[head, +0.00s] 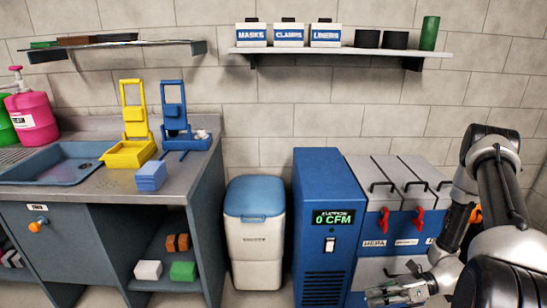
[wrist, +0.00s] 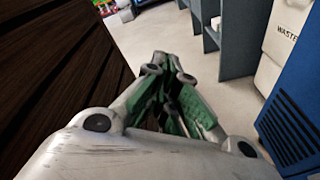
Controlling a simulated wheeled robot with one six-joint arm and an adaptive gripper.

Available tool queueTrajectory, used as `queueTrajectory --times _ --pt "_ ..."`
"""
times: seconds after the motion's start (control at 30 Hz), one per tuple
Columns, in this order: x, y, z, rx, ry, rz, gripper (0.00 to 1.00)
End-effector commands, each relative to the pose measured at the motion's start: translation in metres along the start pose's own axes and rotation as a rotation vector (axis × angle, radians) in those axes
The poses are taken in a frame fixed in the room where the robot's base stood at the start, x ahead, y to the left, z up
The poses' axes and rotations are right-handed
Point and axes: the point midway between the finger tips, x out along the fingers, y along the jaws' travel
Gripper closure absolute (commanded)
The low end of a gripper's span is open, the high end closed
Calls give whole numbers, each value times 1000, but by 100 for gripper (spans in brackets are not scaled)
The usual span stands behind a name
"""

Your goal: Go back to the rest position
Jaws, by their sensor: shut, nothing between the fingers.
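My gripper (head: 392,294) is low at the bottom right of the head view, in front of the blue and grey cabinet. My arm reaches down to it from the right edge. In the wrist view my gripper (wrist: 170,68) points out over the bare floor. Its green-padded fingers are closed together with nothing seen between them.
The blue extractor unit (head: 325,225) reading 0 CFM stands left of my gripper. The HEPA cabinet (head: 385,238) with red latches is behind it. A waste bin (head: 256,245) and counter (head: 105,188) stand further left. A dark slatted surface (wrist: 55,75) is close at left in the wrist view.

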Motion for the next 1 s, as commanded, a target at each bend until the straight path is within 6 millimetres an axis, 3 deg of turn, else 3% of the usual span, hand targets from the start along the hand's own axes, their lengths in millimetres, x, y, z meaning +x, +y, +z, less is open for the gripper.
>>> queueTrajectory --times 0.2,0.5,0.8,1.0 --pt "-55 59 50 -451 323 164 100" --pt "-122 128 116 -985 730 390 100" --pt "-167 191 181 -1398 1122 556 100" --pt "-180 234 219 -1599 1370 576 100"
